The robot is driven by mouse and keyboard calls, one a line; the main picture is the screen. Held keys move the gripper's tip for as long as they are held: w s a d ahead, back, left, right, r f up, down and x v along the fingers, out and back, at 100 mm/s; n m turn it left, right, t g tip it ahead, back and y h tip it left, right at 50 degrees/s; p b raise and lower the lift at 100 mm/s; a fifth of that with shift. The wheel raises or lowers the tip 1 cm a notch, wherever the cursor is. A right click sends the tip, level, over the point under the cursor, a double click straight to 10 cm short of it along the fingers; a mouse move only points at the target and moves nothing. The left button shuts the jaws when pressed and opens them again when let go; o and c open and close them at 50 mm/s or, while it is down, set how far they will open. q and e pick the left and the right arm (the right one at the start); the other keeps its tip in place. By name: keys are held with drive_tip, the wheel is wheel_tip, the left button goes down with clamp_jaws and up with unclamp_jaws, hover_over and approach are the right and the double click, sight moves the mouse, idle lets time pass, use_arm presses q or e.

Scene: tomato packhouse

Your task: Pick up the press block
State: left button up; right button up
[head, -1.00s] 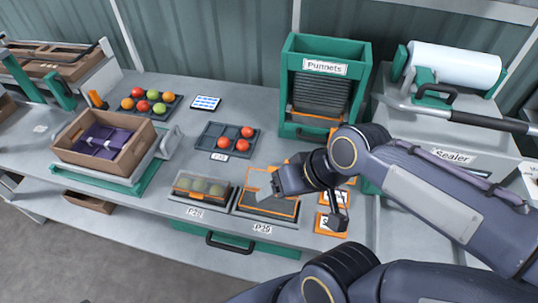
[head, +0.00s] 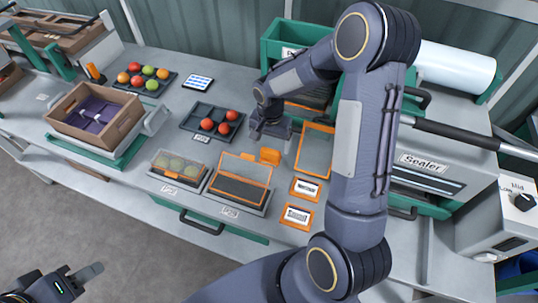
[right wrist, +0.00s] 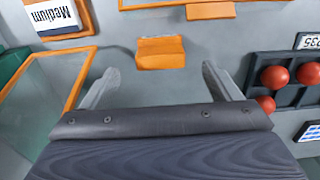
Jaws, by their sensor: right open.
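An orange block (head: 270,156), which I take for the press block, sits on the grey bench behind the orange-framed tray. In the right wrist view the orange block (right wrist: 161,53) lies just beyond the fingertips, roughly midway between them. My right gripper (head: 268,133) is right behind the block in the head view. In the right wrist view its fingers (right wrist: 162,80) are spread apart with nothing between them. My left gripper (head: 80,280) shows at the bottom left, over the floor and away from the bench; its opening is unclear.
The orange-framed tray (head: 240,186) and a covered punnet tray (head: 178,168) stand at the bench's front. A dark tray (head: 194,119) with red tomatoes is left of the right gripper. An orange-framed panel (head: 313,150) and label cards (head: 305,188) lie to the right. The green punnet holder (head: 285,38) stands behind.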

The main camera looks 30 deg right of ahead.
sight(271, 150)
wheel_tip(271, 150, down, 6)
drive_tip(key=b, duration=0.2)
drive_tip(key=shift+w+d+b, duration=0.15)
drive_tip(key=shift+b, duration=0.15)
drive_tip(key=c, duration=1.1)
